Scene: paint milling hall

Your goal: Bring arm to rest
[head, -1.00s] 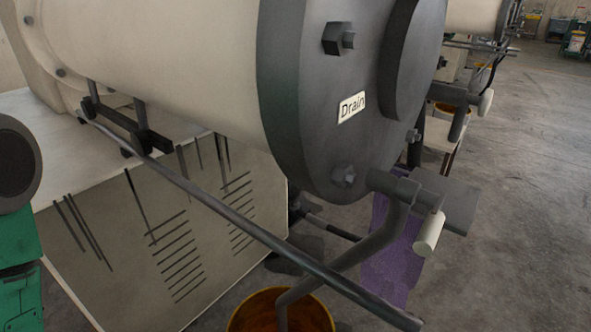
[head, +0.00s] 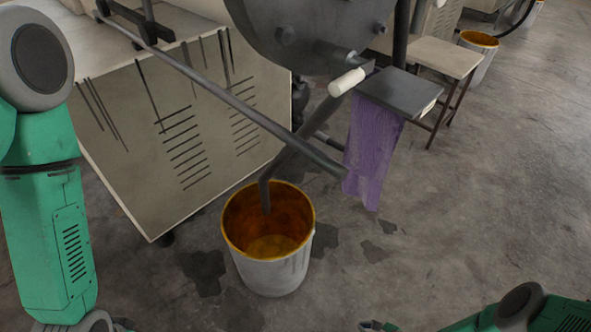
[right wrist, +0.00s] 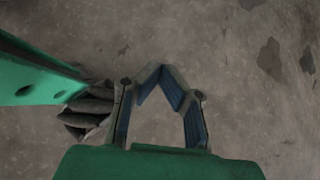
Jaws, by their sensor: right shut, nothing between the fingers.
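My right gripper (head: 378,326) shows only at the bottom edge of the head view, with part of its green arm. In the right wrist view its two blue-padded fingers (right wrist: 160,72) meet at the tips, empty, over bare floor. My left arm (head: 48,235) hangs down at the left of the head view. Its gripper is almost wholly cut off by the bottom edge, so its jaws cannot be judged. A dark folded gripper-like part (right wrist: 90,112) beside a green link shows at the left of the right wrist view; I cannot tell whose it is.
A mill's dark drum end (head: 300,35) carries a drain pipe (head: 300,148) into a bucket (head: 270,270) with a yellow rim. A white handle (head: 347,82), a dark plate (head: 400,92) and a purple cloth (head: 372,150) are nearby. Open floor (head: 470,220) lies right.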

